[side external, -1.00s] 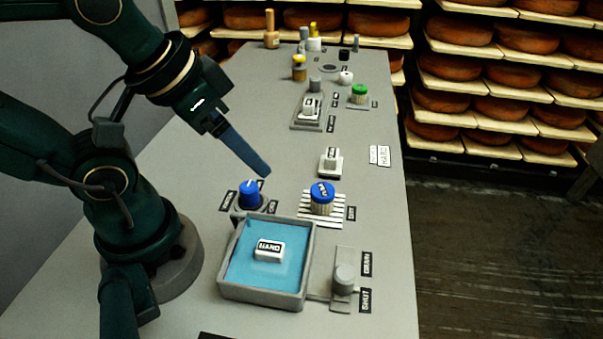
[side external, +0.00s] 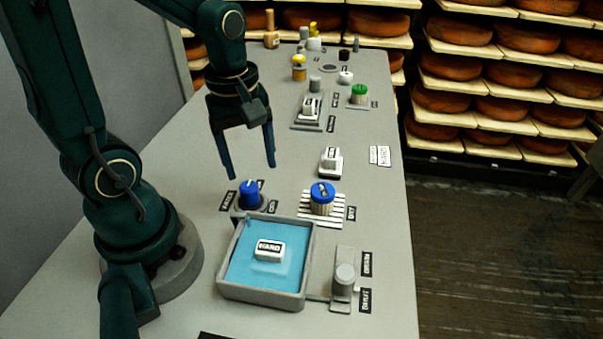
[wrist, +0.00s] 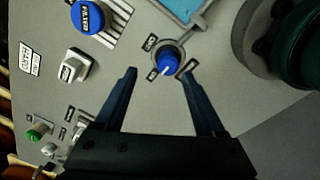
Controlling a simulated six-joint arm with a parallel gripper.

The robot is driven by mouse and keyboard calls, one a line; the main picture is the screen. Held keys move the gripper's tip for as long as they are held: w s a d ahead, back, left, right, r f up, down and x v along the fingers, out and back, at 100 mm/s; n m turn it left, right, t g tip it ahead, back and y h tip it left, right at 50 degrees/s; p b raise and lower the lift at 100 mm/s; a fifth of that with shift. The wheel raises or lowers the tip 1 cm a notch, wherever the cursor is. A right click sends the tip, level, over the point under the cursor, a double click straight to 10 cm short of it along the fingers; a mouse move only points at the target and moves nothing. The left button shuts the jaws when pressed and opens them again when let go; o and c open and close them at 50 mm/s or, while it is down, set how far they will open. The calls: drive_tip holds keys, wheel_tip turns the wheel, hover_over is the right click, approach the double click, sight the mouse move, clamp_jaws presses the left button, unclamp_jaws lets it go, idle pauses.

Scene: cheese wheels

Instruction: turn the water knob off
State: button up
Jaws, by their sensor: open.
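The water knob (side external: 249,194) is a blue knob with a pale pointer line, on a grey round base with a small dark label on either side. It stands at the back left corner of the basin of blue water. In the wrist view the knob (wrist: 166,64) shows beyond and between my fingertips, its pointer towards the lower left. The label words there are too small to read surely. My gripper (side external: 252,170) is open and empty, fingers pointing down, above and a little behind the knob. It also shows in the wrist view (wrist: 158,75), touching nothing.
The grey basin (side external: 312,262) holds a white block labelled HARD (side external: 269,250). A drain lever (side external: 344,278) is beside the basin. A white block (side external: 330,161) and other items stand farther back.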

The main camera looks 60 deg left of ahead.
sight(248, 185)
drive_tip(key=shift+s+a+f+n+g, duration=0.15)
drive_tip(key=shift+s+a+f+g, duration=0.05)
drive_tip(key=shift+f, duration=0.3)
drive_tip(key=shift+s+a+f+n+g, duration=0.15)
drive_tip(key=shift+s+a+f+g, duration=0.05)
drive_tip(key=shift+f, duration=2.55)
clamp_jaws()
